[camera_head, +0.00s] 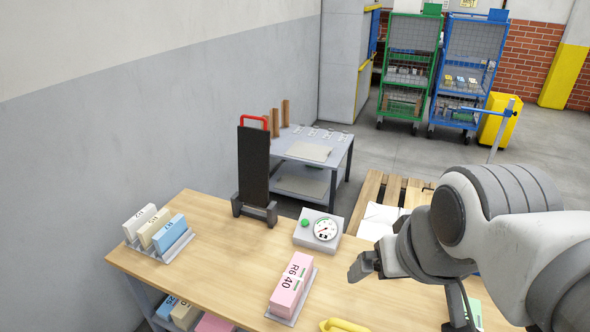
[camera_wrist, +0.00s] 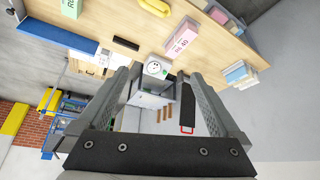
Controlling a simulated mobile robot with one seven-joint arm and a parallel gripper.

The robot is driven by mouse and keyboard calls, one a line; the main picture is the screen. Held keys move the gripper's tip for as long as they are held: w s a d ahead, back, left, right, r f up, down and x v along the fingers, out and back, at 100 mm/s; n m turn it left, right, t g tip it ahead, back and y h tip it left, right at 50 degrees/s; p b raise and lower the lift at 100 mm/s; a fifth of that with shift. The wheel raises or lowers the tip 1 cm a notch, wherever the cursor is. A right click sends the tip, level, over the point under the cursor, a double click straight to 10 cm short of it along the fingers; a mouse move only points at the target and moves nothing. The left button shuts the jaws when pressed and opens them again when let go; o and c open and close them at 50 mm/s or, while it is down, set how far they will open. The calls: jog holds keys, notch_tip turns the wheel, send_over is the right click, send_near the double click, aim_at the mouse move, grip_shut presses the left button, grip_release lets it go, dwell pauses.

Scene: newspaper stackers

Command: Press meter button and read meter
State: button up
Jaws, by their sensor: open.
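The meter (camera_head: 304,242) is a pale grey box on the wooden table, with a round white dial (camera_head: 325,229) on its right and a green button (camera_head: 305,223) on its left. The dial's needle and figures are too small to read. My gripper (camera_head: 360,266) is to the right of the meter and nearer the camera, apart from it. In the wrist view, my gripper (camera_wrist: 162,72) is open and empty, and the meter (camera_wrist: 157,68) shows between the fingertips, beyond them.
The wooden table (camera_head: 225,275) carries a pink block (camera_head: 292,284) in a grey holder, a rack of white, beige and blue blocks (camera_head: 157,232), and a black upright panel with a red handle (camera_head: 254,165). A yellow object (camera_head: 343,325) lies at the front edge.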

grip_shut()
dwell(0.5)
dwell(1.3)
